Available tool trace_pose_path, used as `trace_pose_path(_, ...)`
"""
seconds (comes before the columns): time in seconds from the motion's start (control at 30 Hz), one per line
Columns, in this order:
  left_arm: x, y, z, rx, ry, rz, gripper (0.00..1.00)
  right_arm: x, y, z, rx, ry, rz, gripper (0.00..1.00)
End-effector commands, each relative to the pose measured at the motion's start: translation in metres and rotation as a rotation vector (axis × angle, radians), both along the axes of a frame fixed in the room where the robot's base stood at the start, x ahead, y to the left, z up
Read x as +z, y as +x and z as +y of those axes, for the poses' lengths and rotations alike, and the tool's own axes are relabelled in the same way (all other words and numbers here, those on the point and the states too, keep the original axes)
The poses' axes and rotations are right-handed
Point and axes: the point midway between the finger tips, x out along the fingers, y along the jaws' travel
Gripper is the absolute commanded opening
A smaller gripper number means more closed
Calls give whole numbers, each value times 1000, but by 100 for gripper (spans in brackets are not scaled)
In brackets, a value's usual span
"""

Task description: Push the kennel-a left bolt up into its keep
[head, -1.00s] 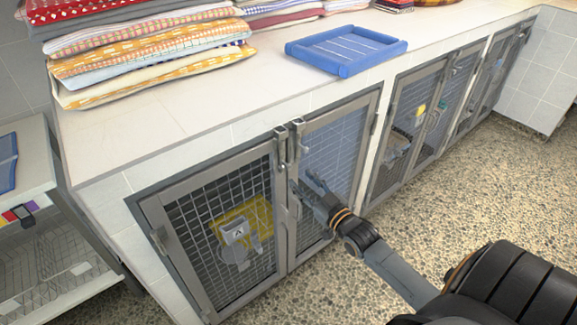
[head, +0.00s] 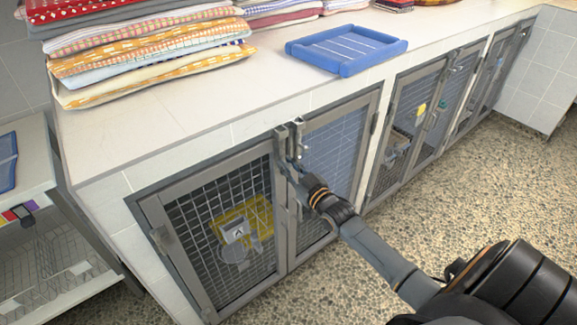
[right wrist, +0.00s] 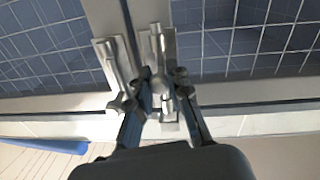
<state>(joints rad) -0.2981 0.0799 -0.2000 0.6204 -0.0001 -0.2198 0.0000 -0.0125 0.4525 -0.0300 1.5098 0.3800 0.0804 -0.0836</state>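Kennel-a is the near double-door kennel with mesh doors and grey frames. Its left bolt (head: 281,142) is a metal bolt at the top inner corner of the left door, beside the right door's bolt (head: 298,138). In the right wrist view, which looks upside down, the left bolt (right wrist: 158,45) is in the middle and the right door's bolt (right wrist: 116,70) to its left. My right gripper (head: 296,172) is at the left bolt, its fingers (right wrist: 163,80) on either side of it with space between them. Contact is unclear. My left gripper is not in view.
Stacked folded towels (head: 150,50) and a blue bed (head: 346,50) lie on the counter (head: 190,110) above the kennels. A yellow item (head: 240,215) shows behind the left mesh. More kennels (head: 430,110) run to the right. The speckled floor (head: 440,210) in front is clear.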

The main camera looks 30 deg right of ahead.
Motion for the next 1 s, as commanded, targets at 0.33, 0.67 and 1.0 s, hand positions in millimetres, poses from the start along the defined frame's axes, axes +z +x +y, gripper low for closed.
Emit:
trace_pose_path(0.33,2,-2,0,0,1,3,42,3,0,-1,-1,0,0,0)
trace_pose_path(0.67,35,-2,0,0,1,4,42,39,0,-1,-1,0,-4,0)
trace_pose_path(1.0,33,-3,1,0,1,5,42,40,1,-1,-1,0,-10,26)
